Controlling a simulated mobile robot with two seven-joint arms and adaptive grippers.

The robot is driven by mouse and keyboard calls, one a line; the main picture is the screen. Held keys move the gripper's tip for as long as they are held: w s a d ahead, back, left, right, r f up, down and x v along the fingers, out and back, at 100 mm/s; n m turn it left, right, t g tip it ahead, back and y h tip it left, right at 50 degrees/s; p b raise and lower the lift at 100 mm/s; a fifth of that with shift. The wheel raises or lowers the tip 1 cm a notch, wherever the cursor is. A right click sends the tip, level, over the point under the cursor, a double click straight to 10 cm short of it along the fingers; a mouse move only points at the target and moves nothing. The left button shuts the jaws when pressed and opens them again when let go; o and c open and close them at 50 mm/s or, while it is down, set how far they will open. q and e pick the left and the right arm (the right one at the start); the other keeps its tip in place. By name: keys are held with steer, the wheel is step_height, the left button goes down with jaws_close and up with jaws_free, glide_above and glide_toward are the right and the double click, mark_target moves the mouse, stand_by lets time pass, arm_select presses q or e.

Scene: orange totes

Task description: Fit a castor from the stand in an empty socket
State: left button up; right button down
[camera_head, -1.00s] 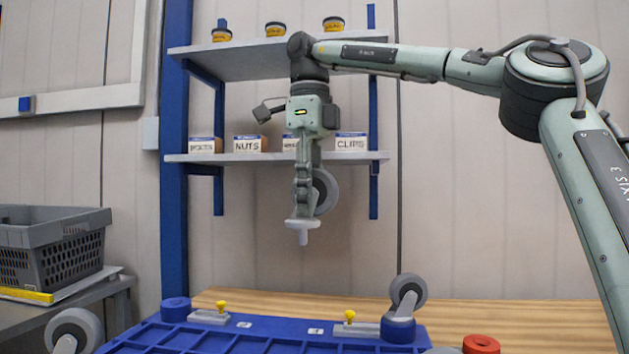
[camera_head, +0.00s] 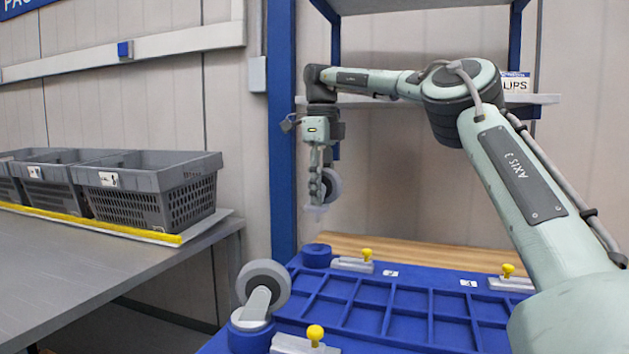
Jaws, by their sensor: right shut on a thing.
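My right gripper (camera_head: 317,188) points down and is shut on a castor with a grey wheel (camera_head: 331,186). The castor's pale plate and stem (camera_head: 316,212) hang below the fingers. In the picture it is just above the far-left blue socket (camera_head: 317,257), apart from it; that socket shows no castor. The blue frame (camera_head: 410,315) lies with its ribbed side up. A fitted castor (camera_head: 263,290) stands wheel up in the near-left corner socket (camera_head: 250,340). The stand is not in view. My left gripper is not in view.
Clamps with yellow knobs sit on the frame at the far left (camera_head: 352,265), far right (camera_head: 511,283) and near left (camera_head: 305,345). A grey table (camera_head: 110,260) with grey crates (camera_head: 150,190) stands at left. A blue post (camera_head: 282,130) and shelf (camera_head: 545,99) stand behind.

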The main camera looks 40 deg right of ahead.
mark_target(322, 211)
steer(key=shift+f, duration=0.2)
step_height(322, 211, down, 2)
steer(key=shift+s+d+f, duration=0.1)
steer(key=shift+f, duration=0.9)
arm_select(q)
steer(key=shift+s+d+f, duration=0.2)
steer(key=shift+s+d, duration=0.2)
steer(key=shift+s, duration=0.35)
arm_select(e)
steer(key=shift+f, duration=0.2)
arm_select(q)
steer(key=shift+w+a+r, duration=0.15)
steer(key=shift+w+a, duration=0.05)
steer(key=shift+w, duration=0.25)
arm_select(e)
steer(key=shift+f, duration=0.15)
steer(key=shift+f, duration=0.25)
